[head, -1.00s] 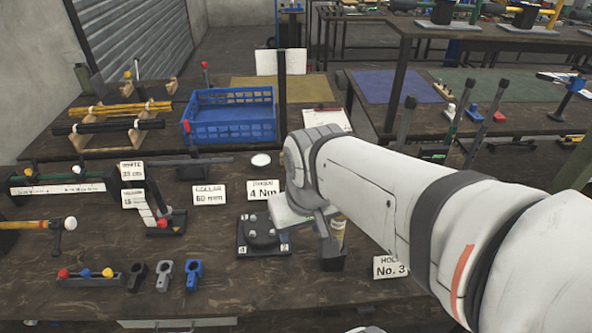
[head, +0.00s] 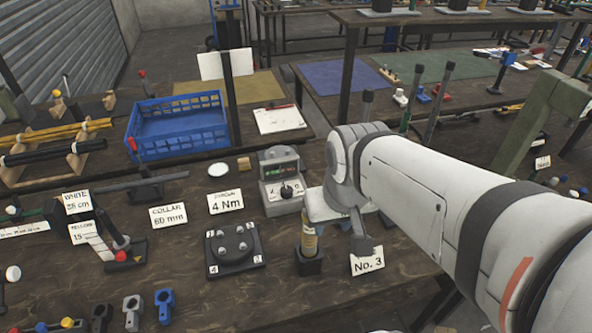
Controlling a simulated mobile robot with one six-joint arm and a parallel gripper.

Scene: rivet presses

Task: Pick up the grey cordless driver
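A small grey tool (head: 132,312) stands at the lower left of the head view, between a black one (head: 102,316) and a blue one (head: 165,304) of the same shape. It is the only grey one of the three and may be the grey cordless driver; it is too small to be sure. My gripper (head: 362,244) hangs at the end of my arm, right of centre, above the bench near the "No. 3" card. It is well to the right of the grey tool. Its fingers are seen edge-on and their opening does not show.
A dark plate with bolts (head: 236,247), numbered at its corners, lies between the grey tool and my gripper. A yellow cylinder (head: 309,241) stands in a black holder beside my gripper. A display unit (head: 283,180) and a blue crate (head: 178,124) stand behind. Bare bench shows in front.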

